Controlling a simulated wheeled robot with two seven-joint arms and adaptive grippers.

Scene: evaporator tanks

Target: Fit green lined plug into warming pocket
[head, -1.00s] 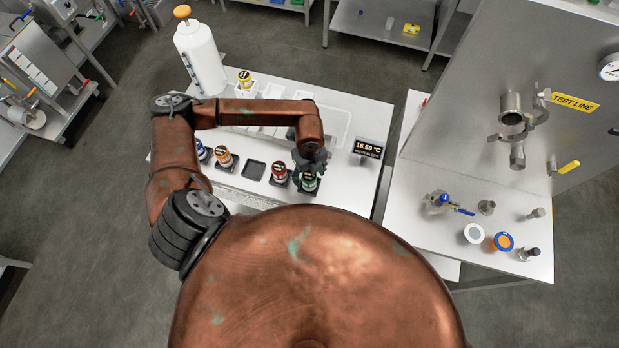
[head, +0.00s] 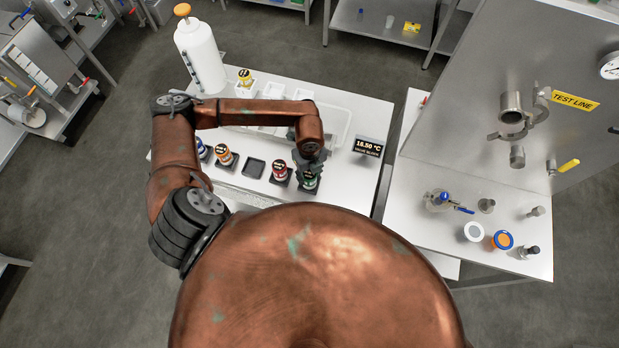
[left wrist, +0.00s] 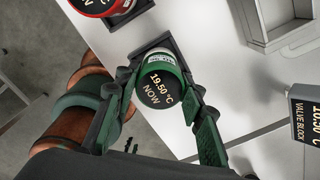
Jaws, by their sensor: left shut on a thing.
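The green lined plug (left wrist: 160,85) has a round dark top reading 19.50 °C NOW. My left gripper (left wrist: 163,78) is shut on it, one finger on each side. The plug is over or in a dark square pocket (left wrist: 148,44) in the left wrist view; I cannot tell whether it is seated. In the head view the green plug (head: 310,183) is mostly covered by my left gripper (head: 308,168), at the right end of the row of pockets. An empty dark pocket (head: 254,168) lies further left. My right gripper is not in view.
A red plug (head: 279,170), an orange plug (head: 224,156) and a blue plug (head: 201,149) stand in the row. A yellow-topped plug (head: 245,77) stands behind in a white tray. The valve block display (head: 369,147) is just right of my gripper.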

